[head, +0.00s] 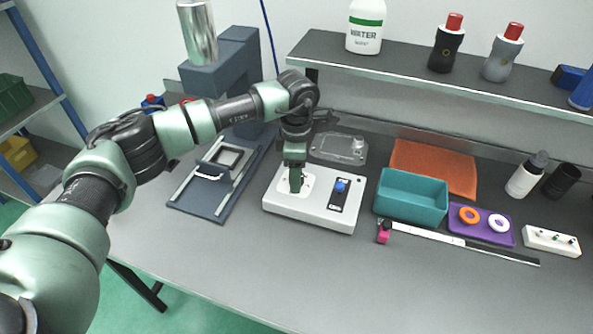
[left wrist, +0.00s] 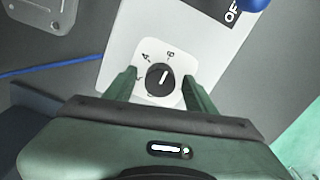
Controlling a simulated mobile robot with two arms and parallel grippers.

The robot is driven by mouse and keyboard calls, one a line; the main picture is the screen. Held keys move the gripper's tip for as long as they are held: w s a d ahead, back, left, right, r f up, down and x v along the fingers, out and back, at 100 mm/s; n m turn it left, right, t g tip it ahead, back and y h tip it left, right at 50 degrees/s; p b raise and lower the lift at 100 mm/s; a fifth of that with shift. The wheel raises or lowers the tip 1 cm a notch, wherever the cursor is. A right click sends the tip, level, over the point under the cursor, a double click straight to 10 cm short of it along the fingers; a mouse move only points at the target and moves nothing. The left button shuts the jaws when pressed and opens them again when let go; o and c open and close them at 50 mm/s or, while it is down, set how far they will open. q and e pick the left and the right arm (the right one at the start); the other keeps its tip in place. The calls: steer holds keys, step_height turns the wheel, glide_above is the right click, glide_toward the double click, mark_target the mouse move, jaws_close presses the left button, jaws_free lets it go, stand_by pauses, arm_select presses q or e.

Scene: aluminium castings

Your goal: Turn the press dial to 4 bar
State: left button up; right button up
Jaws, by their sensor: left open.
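The press dial is a black round knob (left wrist: 160,78) with a white pointer line, on a white plate of the control box (head: 310,215). In the left wrist view the figures 4 and 6 show above the knob, and the pointer points up and slightly right, towards the 6. Other marks are hidden by my gripper. My left gripper (head: 296,186) is over the dial, pointing down. In the left wrist view its open fingers (left wrist: 160,74) stand on either side of the knob, with gaps; contact is not visible. My right gripper is not in view.
The box also has a black panel with a blue knob (head: 340,186). A blue-grey press (head: 225,75) stands behind left. A teal bin (head: 411,196), orange mat (head: 435,167) and purple tray (head: 481,224) lie right. A shelf (head: 420,70) overhangs the back. The front table is clear.

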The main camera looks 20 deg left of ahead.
arm_select(q)
jaws_close()
steer(key=shift+f, duration=0.1)
steer(key=n+b, duration=0.2)
steer(key=shift+n, duration=0.4)
steer(key=n+b, duration=0.1)
steer(key=n, duration=0.1)
steer(key=shift+n, duration=0.3)
steer(key=n+b, duration=0.1)
steer(key=n, duration=0.2)
steer(key=shift+b, duration=0.35)
steer(key=shift+n+b, duration=0.45)
steer(key=shift+n, duration=1.25)
steer(key=shift+w, duration=0.1)
steer(key=shift+r, duration=0.2)
